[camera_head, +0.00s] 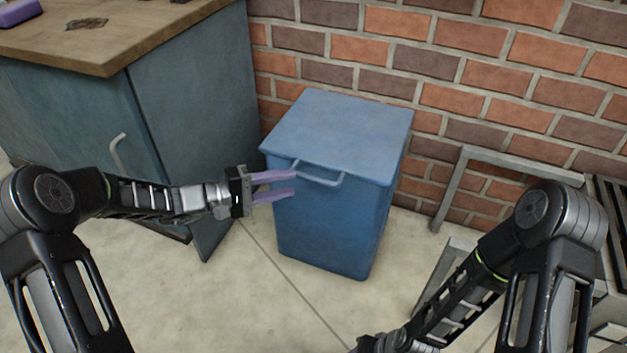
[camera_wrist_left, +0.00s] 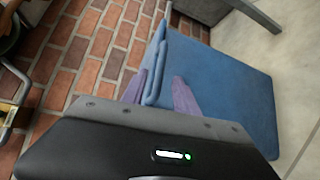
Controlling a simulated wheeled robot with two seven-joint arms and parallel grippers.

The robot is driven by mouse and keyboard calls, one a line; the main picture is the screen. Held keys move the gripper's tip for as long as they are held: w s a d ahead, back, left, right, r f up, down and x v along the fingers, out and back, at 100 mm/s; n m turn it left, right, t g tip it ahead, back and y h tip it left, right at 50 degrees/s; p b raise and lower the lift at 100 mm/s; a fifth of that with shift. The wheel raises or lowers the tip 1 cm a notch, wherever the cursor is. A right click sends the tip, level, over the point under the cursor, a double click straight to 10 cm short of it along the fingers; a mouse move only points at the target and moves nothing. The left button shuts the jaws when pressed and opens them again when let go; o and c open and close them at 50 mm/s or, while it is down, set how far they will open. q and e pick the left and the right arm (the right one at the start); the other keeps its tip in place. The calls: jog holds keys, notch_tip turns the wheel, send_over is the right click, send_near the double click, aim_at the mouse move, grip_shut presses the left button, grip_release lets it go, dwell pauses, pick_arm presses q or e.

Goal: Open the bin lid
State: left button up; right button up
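A blue bin (camera_head: 325,230) stands on the floor against the brick wall, with its flat blue lid (camera_head: 340,130) down. A blue bar handle (camera_head: 318,178) sticks out from the lid's front edge. My left gripper (camera_head: 293,184) is open, its two purple fingers pointing right just left of the handle. I cannot tell whether a finger touches the handle. My right arm comes in at the right, but its gripper fingers are not in view.
A blue-grey cabinet (camera_head: 195,95) with a wooden top (camera_head: 110,35) stands left of the bin, its door ajar. A grey metal frame (camera_head: 455,185) stands to the right. The floor (camera_head: 270,310) in front of the bin is clear.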

aim_at(313, 179)
pick_arm(q)
jog(key=b+x, duration=0.2)
jog(key=x, duration=0.5)
jog(key=shift+d+f, duration=0.1)
jog(key=shift+f, duration=0.1)
jog(key=shift+w+d+r+b, duration=0.1)
jog(key=shift+w+d+b, duration=0.1)
jog(key=shift+d+b, duration=0.1)
jog(key=shift+c, duration=0.5)
grip_shut()
dwell(0.5)
